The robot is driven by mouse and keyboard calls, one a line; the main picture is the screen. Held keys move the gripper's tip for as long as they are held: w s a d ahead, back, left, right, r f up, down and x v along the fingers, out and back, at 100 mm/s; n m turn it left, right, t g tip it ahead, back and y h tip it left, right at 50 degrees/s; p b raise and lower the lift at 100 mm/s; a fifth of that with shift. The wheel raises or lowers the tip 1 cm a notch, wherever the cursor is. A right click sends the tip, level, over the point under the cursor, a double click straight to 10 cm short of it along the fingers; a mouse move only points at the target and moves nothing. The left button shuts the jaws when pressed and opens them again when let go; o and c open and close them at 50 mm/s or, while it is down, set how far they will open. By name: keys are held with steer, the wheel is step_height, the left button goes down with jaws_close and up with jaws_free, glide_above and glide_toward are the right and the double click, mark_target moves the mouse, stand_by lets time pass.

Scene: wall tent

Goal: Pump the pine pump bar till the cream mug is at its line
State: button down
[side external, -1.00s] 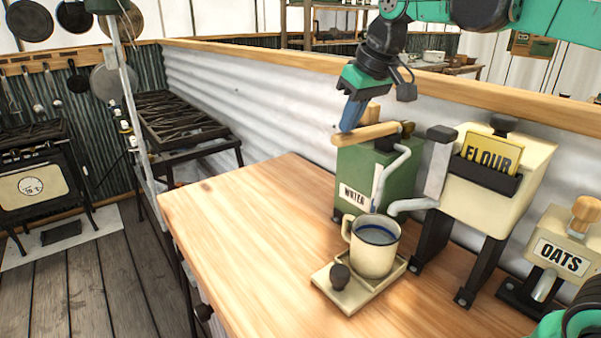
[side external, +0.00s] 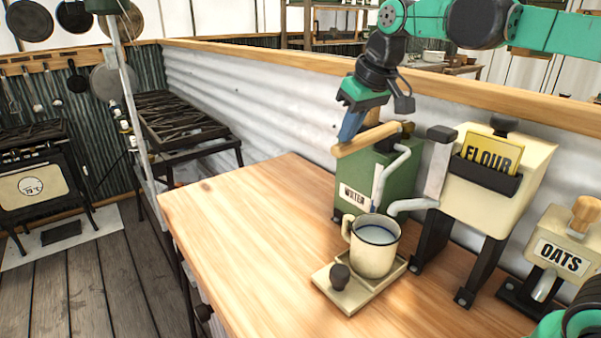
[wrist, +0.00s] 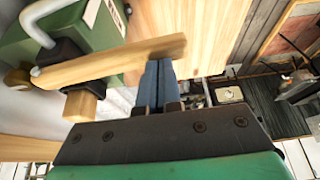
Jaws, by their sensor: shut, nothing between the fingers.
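The pine pump bar (side external: 366,139) sits on top of the green water dispenser (side external: 400,172), its left end tilted down. In the wrist view the bar (wrist: 112,64) runs across in front of my fingers. My gripper (side external: 348,134) is shut and empty, its blue fingertips at the bar's outer part, seemingly against it from above; exact contact is hard to tell. The cream mug (side external: 372,260) stands upright under the white spout (side external: 381,180), with bluish liquid inside. Its fill line cannot be made out. My gripper (wrist: 158,75) also shows in the wrist view.
The mug stands on a cream tray (side external: 346,298) with a dark knob. A flour dispenser (side external: 500,190) and an oats dispenser (side external: 560,255) stand to the right. A corrugated partition (side external: 270,110) runs behind the wooden counter (side external: 235,235), whose left part is clear.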

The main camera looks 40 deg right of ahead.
steer(key=shift+r, duration=2.85)
steer(key=a+f+n+t+y, duration=0.1)
steer(key=a+f+t+y, duration=0.1)
steer(key=a+f, duration=0.3)
steer(key=s+d+f+m+h, duration=0.1)
steer(key=s+d+f+h, duration=0.1)
steer(key=s+f, duration=0.7)
step_height(320, 180, down, 2)
steer(key=shift+s+f+t, duration=0.1)
steer(key=shift+s+t, duration=0.15)
steer(key=shift+t, duration=0.05)
steer(key=shift+d, duration=0.1)
